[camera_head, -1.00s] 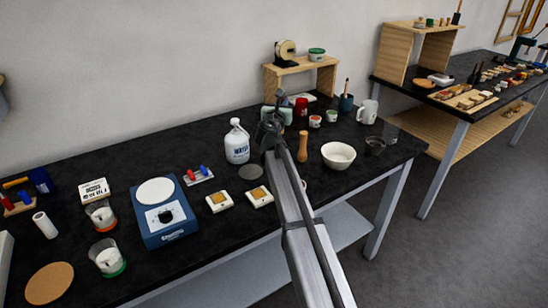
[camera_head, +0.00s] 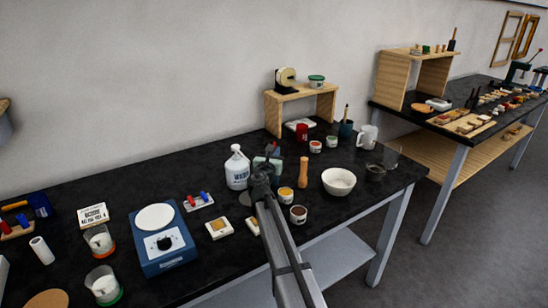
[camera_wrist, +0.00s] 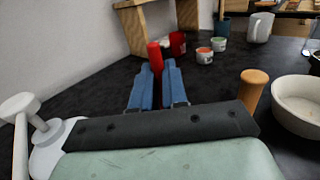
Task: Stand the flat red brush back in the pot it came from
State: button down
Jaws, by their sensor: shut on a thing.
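In the wrist view, the blue fingers of my gripper (camera_wrist: 154,88) are closed around a red upright piece (camera_wrist: 155,57), which looks like the flat red brush. Its lower part is hidden between the fingers. In the head view, my gripper (camera_head: 268,160) is above the black table beside the white jug, and the brush is too small to make out clearly. A dark blue pot (camera_head: 346,130) with a wooden handle standing in it is at the back right; it also shows in the wrist view (camera_wrist: 222,28). A red mug (camera_head: 302,132) stands left of it.
A white jug (camera_head: 237,170) is close on the left of my gripper. A wooden peg (camera_head: 303,172), white bowl (camera_head: 339,181) and small jars (camera_head: 286,194) stand to the right. A wooden shelf (camera_head: 300,92) is behind. A blue scale (camera_head: 163,240) is at front left.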

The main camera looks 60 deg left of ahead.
jog(key=shift+f, duration=0.9)
jog(key=c, duration=1.1)
grip_release()
jog(key=shift+c, duration=0.2)
jog(key=v, duration=1.2)
